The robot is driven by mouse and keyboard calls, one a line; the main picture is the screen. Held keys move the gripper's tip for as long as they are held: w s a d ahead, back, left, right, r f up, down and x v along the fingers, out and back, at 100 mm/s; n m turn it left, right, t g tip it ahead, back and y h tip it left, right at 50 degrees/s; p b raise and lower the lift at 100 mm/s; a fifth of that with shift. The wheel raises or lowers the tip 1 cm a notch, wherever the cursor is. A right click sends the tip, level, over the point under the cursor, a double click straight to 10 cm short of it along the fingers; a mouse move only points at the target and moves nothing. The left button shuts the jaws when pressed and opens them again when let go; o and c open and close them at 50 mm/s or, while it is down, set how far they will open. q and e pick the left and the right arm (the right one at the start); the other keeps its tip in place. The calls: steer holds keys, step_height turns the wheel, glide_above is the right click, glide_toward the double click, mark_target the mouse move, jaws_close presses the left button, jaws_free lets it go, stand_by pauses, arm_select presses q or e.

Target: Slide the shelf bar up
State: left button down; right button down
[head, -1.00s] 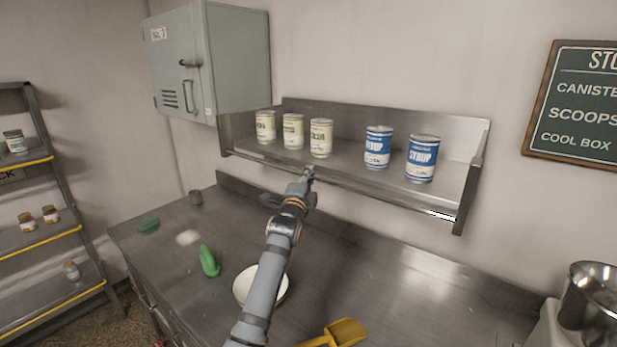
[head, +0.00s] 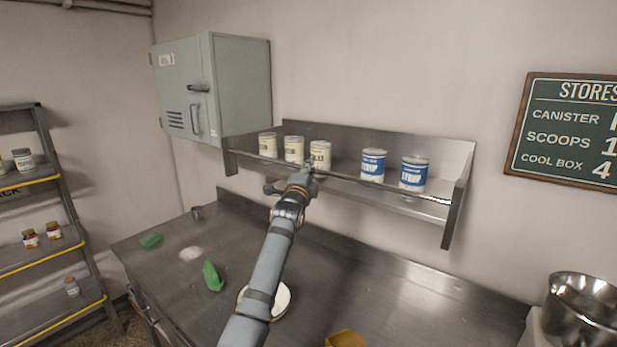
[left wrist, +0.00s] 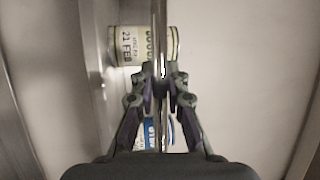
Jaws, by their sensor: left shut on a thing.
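The shelf bar (head: 432,198) is a thin metal rail along the front of the steel wall shelf (head: 400,206). It crosses in front of the lower part of the cans, above the shelf's front edge. My left gripper (head: 309,170) is shut on the bar in front of the third cream can (head: 320,155). In the left wrist view the fingers (left wrist: 160,75) close on the bar (left wrist: 159,35), which runs up the picture between them. My right gripper is not in view.
Cream cans (head: 294,149) and blue syrup cans (head: 373,165) stand on the shelf behind the bar. A grey wall cabinet (head: 240,85) adjoins the shelf's left end. Below are a steel counter (head: 380,290), a white bowl (head: 282,300) and a green item (head: 212,277).

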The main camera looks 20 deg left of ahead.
arm_select(q)
steer(key=shift+r, duration=0.1)
steer(key=c, duration=1.5)
jaws_free()
steer(key=shift+o, duration=0.8)
steer(key=shift+s, duration=0.2)
steer(key=s+f, duration=0.2)
steer(key=s, duration=0.9)
steer(key=shift+s+d+f, duration=0.15)
steer(key=shift+s+d, duration=0.1)
steer(key=shift+d, duration=0.05)
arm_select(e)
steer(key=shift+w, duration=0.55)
arm_select(q)
steer(key=shift+f, duration=0.1)
